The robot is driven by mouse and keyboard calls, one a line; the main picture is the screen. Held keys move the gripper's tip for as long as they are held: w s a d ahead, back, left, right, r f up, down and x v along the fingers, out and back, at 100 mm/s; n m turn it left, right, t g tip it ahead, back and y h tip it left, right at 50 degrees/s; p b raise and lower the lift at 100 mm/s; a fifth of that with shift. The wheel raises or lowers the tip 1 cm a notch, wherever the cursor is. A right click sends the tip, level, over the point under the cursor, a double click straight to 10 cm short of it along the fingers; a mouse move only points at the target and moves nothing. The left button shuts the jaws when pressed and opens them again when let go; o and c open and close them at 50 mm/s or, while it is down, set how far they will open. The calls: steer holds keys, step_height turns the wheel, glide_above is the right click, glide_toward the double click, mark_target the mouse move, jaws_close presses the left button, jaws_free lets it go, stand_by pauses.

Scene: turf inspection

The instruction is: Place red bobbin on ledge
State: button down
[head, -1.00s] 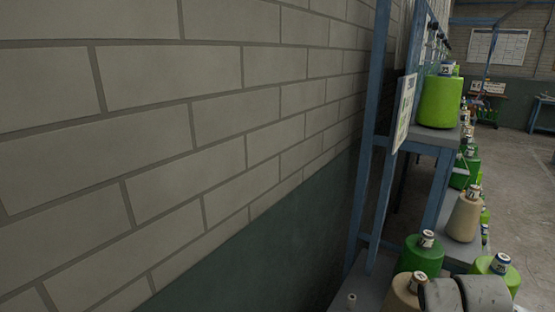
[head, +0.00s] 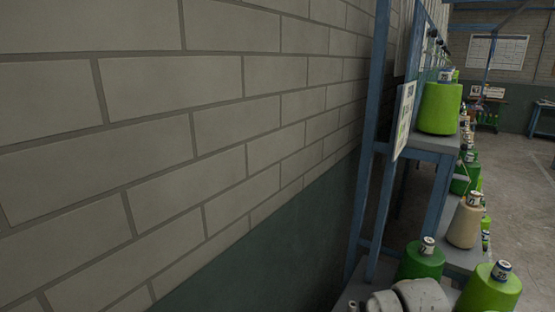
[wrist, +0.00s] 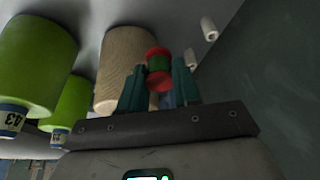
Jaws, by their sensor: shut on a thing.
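In the wrist view, the red bobbin (wrist: 157,54) has red flanges and a green middle. It sits between the two teal fingers of my gripper (wrist: 158,78), which is shut on it. A tan cone of yarn (wrist: 125,62) stands just left of the fingers. Whether the bobbin touches the grey surface beyond it cannot be told. In the head view, a grey ledge (head: 347,294) shows at the bottom, partly covered by my arm. The bobbin and my gripper's fingers are not visible in that view.
Lime green cones (wrist: 36,68) crowd the left of the wrist view. Small white tubes (wrist: 208,28) lie beyond the bobbin to the right. A blue post (head: 370,140) rises behind the ledge.

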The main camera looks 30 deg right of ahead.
steer(key=w+a+f+n+y+b, duration=0.1)
steer(key=w+a+f+n, duration=0.1)
steer(key=a+f, duration=0.3)
steer(key=w+a+f+n+t+y+b, duration=0.1)
steer(key=a+f+n, duration=0.3)
steer(key=a, duration=0.9)
steer(key=w+a+f+n+y+b, duration=0.1)
steer(key=w+a+f+n+b, duration=0.1)
steer(key=a+f, duration=0.5)
steer(key=shift+w+a+n+t+b, duration=0.3)
steer(key=shift+w+a+n, duration=0.2)
steer(key=shift+a, duration=0.55)
steer(key=shift+d, duration=0.1)
